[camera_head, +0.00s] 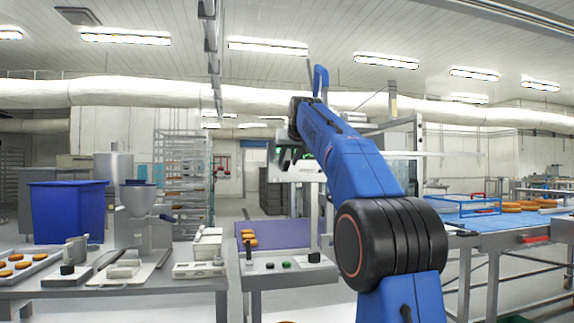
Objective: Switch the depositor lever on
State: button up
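A metal depositor (142,228) with a grey hopper (138,195) on top stands on the left steel table. A small dark handle (166,218) sticks out at its right side; it may be the lever, but it is too small to tell its setting. My blue arm rises from the lower right, and my gripper (294,172) hangs in the air near the middle of the picture, right of the depositor and clear of it. The fingers are small and partly hidden by my arm, so I cannot tell whether they are open or shut.
A blue bin (68,211) stands at left. A blue-topped table (500,223) with a blue crate is at right. Racks stand behind.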

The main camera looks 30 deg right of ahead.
jog(key=v, duration=1.4)
jog(key=shift+s, duration=0.25)
jog(key=shift+a, duration=0.1)
jog(key=s+a+f+n+g+y, duration=0.1)
jog(key=s+a+f, duration=0.4)
jog(key=f, duration=0.4)
jog(key=s+a+f+g, duration=0.1)
jog(key=s+a+f, duration=0.4)
jog(key=f, duration=0.5)
jog(key=s+a+f+n+g+y, duration=0.1)
jog(key=s+a+f, duration=0.2)
jog(key=s+f, duration=0.5)
jog(key=s+a+f+g, duration=0.1)
jog(key=s+a+f, duration=0.1)
jog(key=s+f, duration=0.5)
jog(key=s+a+f+g, duration=0.1)
jog(key=s+f, duration=0.6)
jog(key=f, duration=0.8)
jog(key=s+a+f+n+g+y, duration=0.1)
jog(key=s+a+f, duration=0.1)
jog(key=s+f, duration=0.5)
notch_tip(320, 180, down, 4)
jog(key=shift+a+f, duration=0.25)
jog(key=shift+a, duration=0.15)
jog(key=shift+o, duration=0.2)
jog(key=shift+s, duration=0.1)
